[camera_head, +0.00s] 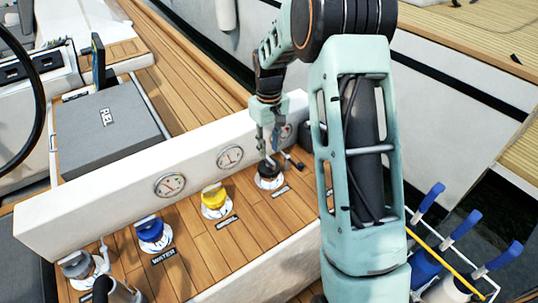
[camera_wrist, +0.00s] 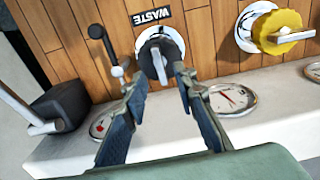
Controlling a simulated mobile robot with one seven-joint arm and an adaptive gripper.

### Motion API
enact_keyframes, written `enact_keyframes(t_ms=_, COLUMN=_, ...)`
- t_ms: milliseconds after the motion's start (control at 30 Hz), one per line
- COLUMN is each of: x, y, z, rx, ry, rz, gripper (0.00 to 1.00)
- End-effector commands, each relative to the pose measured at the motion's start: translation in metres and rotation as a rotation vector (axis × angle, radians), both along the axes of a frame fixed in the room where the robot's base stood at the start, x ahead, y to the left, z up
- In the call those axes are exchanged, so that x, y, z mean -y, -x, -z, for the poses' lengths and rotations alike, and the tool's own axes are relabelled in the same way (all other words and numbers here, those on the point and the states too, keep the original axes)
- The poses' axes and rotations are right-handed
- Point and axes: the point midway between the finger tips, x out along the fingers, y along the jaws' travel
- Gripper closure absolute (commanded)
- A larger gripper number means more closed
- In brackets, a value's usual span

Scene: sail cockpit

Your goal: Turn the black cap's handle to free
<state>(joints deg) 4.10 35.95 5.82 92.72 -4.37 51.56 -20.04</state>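The black cap (camera_head: 268,172) sits on a white ring in the wooden deck, the farthest right of the row of caps. In the wrist view the black cap (camera_wrist: 152,44) is next to a label reading WASTE, and its grey bar handle (camera_wrist: 159,66) points toward the gripper side. My gripper (camera_wrist: 160,72) is open, with one finger on each side of the handle. I cannot tell whether either finger touches it. In the head view my gripper (camera_head: 268,148) is just above the black cap and partly hides it.
A black-knobbed lever (camera_wrist: 97,33) stands close beside the cap. The yellow cap (camera_head: 214,196) and blue cap (camera_head: 149,229) are farther along the deck. A white wall with gauges (camera_head: 229,157) runs close behind them.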

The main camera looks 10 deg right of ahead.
Motion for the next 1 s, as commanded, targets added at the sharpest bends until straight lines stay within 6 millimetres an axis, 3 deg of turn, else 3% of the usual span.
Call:
enact_keyframes(t_ms=200, x=0.000, y=-0.001, z=-0.047, rx=0.004, ry=0.000, rz=0.000, gripper=0.74)
enact_keyframes(t_ms=400, x=0.000, y=0.000, z=-0.069, rx=0.001, ry=0.001, rz=0.000, gripper=0.74)
enact_keyframes(t_ms=1000, x=-0.001, y=-0.003, z=-0.077, rx=0.017, ry=-0.002, rz=0.015, gripper=0.74)
